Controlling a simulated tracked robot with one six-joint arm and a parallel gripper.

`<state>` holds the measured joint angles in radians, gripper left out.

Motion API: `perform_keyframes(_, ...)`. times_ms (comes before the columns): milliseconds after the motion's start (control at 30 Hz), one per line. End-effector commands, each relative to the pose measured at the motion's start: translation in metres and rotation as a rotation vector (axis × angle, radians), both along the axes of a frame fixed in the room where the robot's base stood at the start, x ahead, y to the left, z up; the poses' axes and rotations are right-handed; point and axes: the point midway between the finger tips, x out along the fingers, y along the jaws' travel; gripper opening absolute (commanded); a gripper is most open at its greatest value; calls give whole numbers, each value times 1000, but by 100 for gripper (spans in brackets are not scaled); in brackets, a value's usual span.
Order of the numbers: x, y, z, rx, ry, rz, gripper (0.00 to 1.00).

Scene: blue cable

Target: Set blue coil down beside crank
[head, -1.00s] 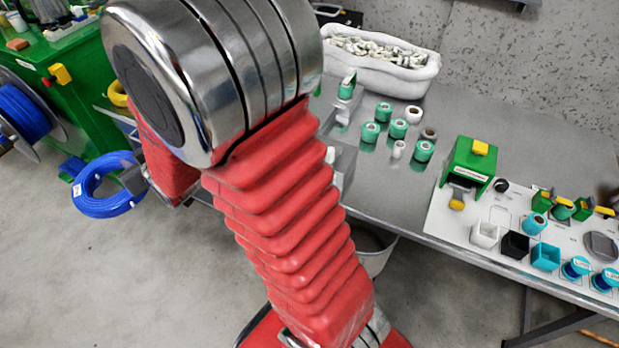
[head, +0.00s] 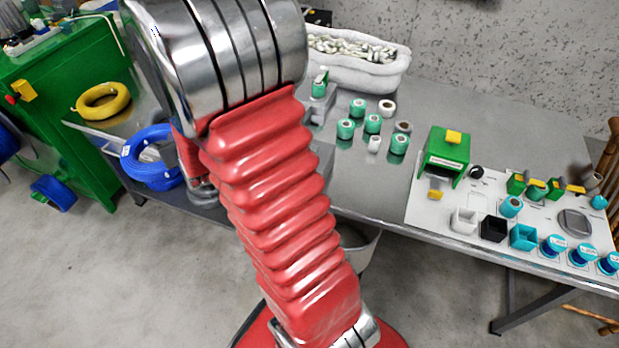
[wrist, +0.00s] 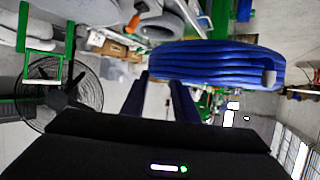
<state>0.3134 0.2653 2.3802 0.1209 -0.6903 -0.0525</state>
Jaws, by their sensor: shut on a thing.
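The blue coil (head: 146,158) is a ring of several cable turns with a white tag. In the head view it appears over the front edge of the grey bench, left of my arm; whether it touches the bench is unclear. In the wrist view the coil (wrist: 205,65) lies across the tips of my gripper (wrist: 160,82), which is shut on it. My red arm hides the gripper in the head view. I cannot make out the crank for sure; a yellow-handled part (head: 22,91) sits on the green cabinet at the left.
A yellow coil (head: 103,101) lies left of and behind the blue coil, beside the green cabinet (head: 62,125). The grey bench (head: 385,185) carries a white bin (head: 357,75), several green spools and a white board (head: 425,210) with small parts. Part of the bench is behind my arm.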

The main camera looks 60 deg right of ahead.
Motion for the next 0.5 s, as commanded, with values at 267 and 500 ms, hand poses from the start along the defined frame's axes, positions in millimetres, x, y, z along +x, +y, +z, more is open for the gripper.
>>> perform_keyframes(267, -52, -111, -6, 2, -11, -282, 0)
perform_keyframes(500, -115, -192, -13, 3, -16, -536, 0)
